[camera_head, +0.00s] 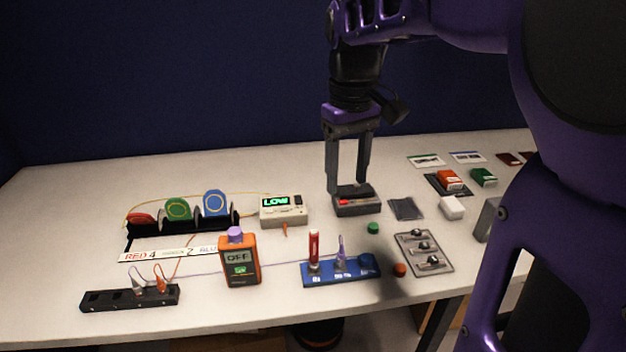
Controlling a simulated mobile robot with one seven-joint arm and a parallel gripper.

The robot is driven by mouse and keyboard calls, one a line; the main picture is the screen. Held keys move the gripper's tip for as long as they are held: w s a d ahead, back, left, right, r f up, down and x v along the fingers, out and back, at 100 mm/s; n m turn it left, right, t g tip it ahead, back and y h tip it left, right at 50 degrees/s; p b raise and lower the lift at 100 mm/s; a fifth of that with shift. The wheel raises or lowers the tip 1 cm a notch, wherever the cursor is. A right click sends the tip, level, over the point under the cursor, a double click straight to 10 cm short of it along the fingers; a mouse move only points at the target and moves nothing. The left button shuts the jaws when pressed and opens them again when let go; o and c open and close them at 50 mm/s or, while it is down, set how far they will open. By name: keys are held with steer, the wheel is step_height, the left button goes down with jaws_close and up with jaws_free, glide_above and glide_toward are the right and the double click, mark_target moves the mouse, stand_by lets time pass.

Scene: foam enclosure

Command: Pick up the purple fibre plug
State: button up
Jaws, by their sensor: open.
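A small purple plug (341,250) stands upright in the blue holder (318,276) at the front middle of the table. A thin purple cable runs left from it, past the orange meter, toward the black socket strip (100,300). My gripper (348,189) points down over the dark grey box (358,208) with a red mark, behind and above the blue holder. Its two fingers are apart with nothing seen between them. I cannot tell whether the tips touch the box.
A red-handled tool (314,248) stands beside the plug in the holder. An orange meter (240,264) reading OFF stands to the left. A LOW display box (284,211) and a spool rack (180,222) sit behind. A switch panel (424,252) lies to the right.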

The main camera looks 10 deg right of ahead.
mark_target(342, 253)
steer(key=f+b, duration=0.2)
steer(key=f, duration=0.7)
steer(key=f+b, duration=0.2)
steer(key=f, duration=0.6)
steer(key=shift+s+f, duration=0.2)
steer(key=shift+f, duration=0.15)
steer(key=shift+c, duration=0.2)
jaws_close()
